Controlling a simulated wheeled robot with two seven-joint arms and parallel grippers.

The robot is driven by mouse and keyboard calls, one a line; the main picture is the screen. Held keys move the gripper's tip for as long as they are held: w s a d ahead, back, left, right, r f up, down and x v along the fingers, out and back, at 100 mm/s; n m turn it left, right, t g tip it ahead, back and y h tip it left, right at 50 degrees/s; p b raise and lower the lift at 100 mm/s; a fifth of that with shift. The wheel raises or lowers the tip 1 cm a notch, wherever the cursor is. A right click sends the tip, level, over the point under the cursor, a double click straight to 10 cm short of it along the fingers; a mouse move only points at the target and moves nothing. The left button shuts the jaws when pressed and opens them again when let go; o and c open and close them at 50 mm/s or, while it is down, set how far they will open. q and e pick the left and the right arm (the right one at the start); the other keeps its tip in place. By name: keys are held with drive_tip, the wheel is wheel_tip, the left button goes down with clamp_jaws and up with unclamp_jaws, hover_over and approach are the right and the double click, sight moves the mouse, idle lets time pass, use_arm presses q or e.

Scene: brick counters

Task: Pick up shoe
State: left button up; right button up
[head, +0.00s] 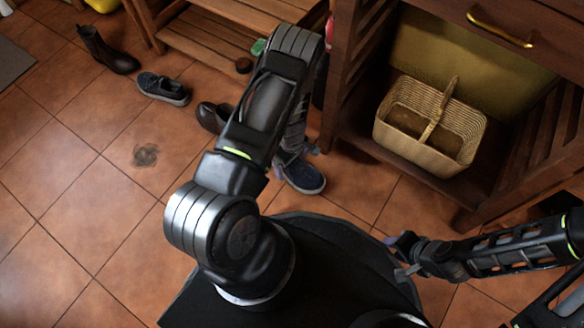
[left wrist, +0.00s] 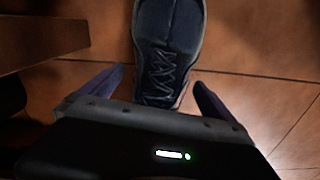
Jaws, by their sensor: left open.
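A dark blue lace-up shoe (head: 306,180) lies on the tiled floor beside my base. It also shows in the left wrist view (left wrist: 168,28), with its laces between the fingers and its far part reaching past them. My left gripper (left wrist: 158,77) is open, with one finger on each side of the shoe and a gap visible at the right finger. In the head view my left arm hides most of this gripper and part of the shoe. My right gripper (head: 398,257) is at the lower right, over the edge of my base, with its fingers apart and nothing between them.
Another dark blue shoe (head: 163,88), a brown boot (head: 107,50) and a dark shoe (head: 211,117) stand on the floor to the left. A wooden rack (head: 205,42) is behind. A wicker basket (head: 405,145) sits on a low shelf at right.

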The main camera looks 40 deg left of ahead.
use_arm(q)
drive_tip(key=shift+f, duration=0.5)
drive_tip(key=shift+c, duration=0.4)
drive_tip(key=shift+w, duration=0.1)
drive_tip(key=c, duration=1.5)
